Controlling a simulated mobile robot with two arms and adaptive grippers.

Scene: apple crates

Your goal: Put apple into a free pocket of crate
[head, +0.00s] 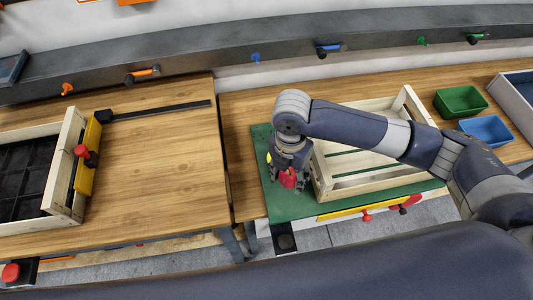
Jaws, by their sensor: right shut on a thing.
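My right gripper (286,178) is shut on a red apple (288,179). It holds the apple over the left part of the green mat, just left of a slatted wooden crate (322,176). Through the slats of this crate I see green, and my right arm crosses over part of it. A second wooden crate (66,170) stands on the left table, cut off by the left edge. Its dark inside is divided into pockets, and I see no apple in the visible ones. My left gripper is not in view.
The green mat (260,143) lies on the right table. A green bin (460,101) and a blue bin (486,131) stand at the right. A yellow clamp bar (88,158) with a red knob sits against the left crate. The left table's middle (160,165) is clear.

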